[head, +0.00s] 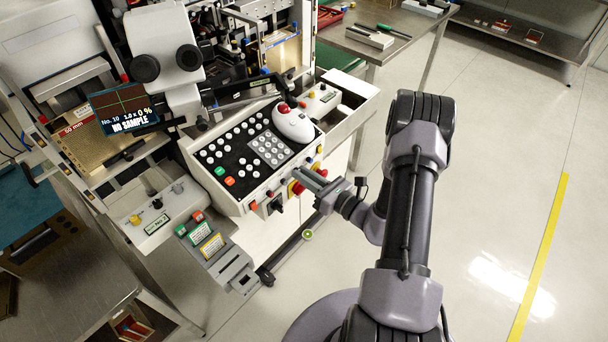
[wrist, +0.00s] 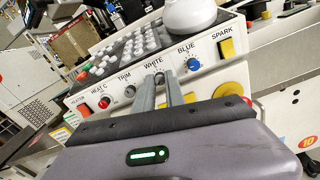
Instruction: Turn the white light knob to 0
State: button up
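The white light knob (wrist: 159,77) is a small dark shape below the word WHITE on the machine's front panel (wrist: 135,90), mostly hidden by my fingers in the wrist view. Its pointer and scale do not show, so its setting cannot be read. My gripper (wrist: 159,80) points at the panel with one fingertip on either side of the knob. A narrow gap shows between the fingers. I cannot tell whether they touch the knob. In the head view my gripper (head: 296,172) is at the panel's right part, and the knob cannot be made out.
The blue knob (wrist: 193,64) is just right of my fingers, then a yellow SPARK switch (wrist: 227,48). A yellow-backed control (wrist: 227,90) sits below on the right. Floor at right (head: 500,180) is clear.

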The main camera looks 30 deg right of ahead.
jog(key=o, duration=0.4)
jog(key=p+v, duration=0.4)
jog(key=v, duration=1.3)
jog(key=shift+s, duration=0.2)
jog(key=shift+d, duration=0.1)
